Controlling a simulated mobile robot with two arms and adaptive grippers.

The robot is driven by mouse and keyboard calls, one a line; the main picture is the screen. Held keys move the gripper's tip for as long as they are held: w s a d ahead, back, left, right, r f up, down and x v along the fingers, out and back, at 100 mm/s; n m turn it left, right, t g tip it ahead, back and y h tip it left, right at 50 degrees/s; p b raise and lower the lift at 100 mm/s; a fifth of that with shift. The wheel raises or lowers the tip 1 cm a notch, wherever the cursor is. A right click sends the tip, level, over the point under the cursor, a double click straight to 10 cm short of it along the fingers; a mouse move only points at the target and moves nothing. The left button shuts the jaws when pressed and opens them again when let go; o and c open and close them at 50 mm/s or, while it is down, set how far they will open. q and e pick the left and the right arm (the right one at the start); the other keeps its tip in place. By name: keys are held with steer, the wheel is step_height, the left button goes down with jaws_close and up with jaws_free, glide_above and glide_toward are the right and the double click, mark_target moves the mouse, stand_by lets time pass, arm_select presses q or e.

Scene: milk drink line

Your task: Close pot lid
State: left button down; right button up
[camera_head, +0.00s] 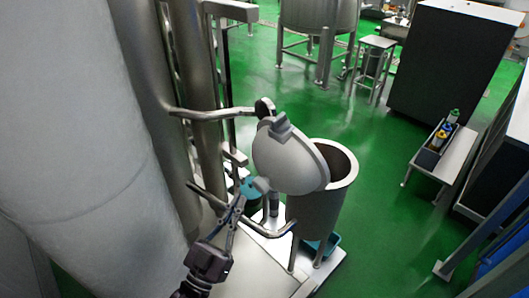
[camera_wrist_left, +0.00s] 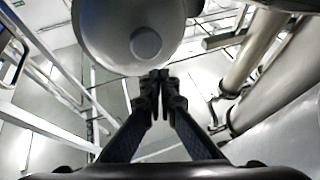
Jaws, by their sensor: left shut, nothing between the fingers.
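The pot (camera_head: 318,212) is a grey metal cylinder on legs, with its dark mouth partly in view. Its pale grey domed lid (camera_head: 285,162) is tilted up over the left side of the mouth, so the pot is open. My left gripper (camera_head: 238,203) is shut and empty, just left of and below the lid. In the left wrist view the shut fingertips (camera_wrist_left: 155,80) lie just below the lid (camera_wrist_left: 110,25) and its round knob (camera_wrist_left: 146,43). I cannot tell whether they touch it. My right gripper is not in view.
Metal pipes and a rail (camera_head: 215,114) run close on the left, beside a large grey tank (camera_head: 75,130). A bench (camera_head: 448,160) with a box of bottles (camera_head: 435,146) stands at the right. The green floor between is clear.

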arm_select(q)
step_height(320, 180, up, 6)
steer(key=s+r+t+h, duration=0.1)
steer(key=s+h, duration=0.2)
steer(key=p, duration=0.3)
glide_toward(273, 126)
step_height(273, 126, up, 4)
steer(key=w+d, duration=0.2)
steer(key=w, duration=0.1)
steer(key=shift+m, duration=0.4)
steer(key=shift+w+d+f, duration=0.1)
steer(key=shift+w+d, duration=0.2)
steer(key=shift+w, duration=0.05)
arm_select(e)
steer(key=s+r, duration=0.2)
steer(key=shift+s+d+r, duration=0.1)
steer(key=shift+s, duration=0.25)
arm_select(q)
steer(key=shift+w, duration=0.1)
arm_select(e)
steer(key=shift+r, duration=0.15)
